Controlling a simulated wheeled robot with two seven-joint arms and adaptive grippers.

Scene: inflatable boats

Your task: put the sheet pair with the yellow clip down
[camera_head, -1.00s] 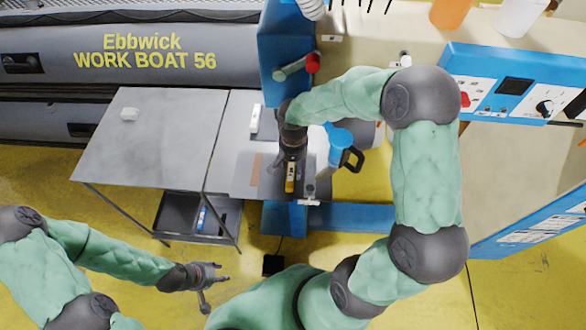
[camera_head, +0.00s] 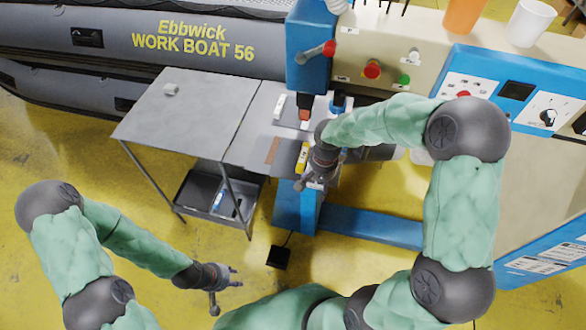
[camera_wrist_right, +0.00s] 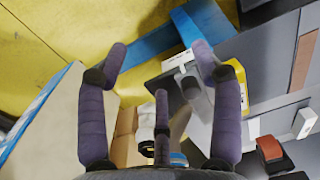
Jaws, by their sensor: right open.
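The sheet pair lies on the grey table at its right end, as a flat grey sheet with a brown strip (camera_head: 272,151) on it. It also shows in the right wrist view (camera_wrist_right: 272,82). The yellow clip (camera_head: 302,156) sits at its right edge; in the wrist view the yellow clip (camera_wrist_right: 240,98) is partly hidden behind a finger. My right gripper (camera_head: 308,182) is open and empty, just in front and right of the clip, its fingers (camera_wrist_right: 160,65) spread apart. My left gripper (camera_head: 232,278) is open and empty over the floor at the lower left.
The blue machine frame (camera_head: 297,208) stands right beside the table. A dark tray (camera_head: 215,195) sits below.

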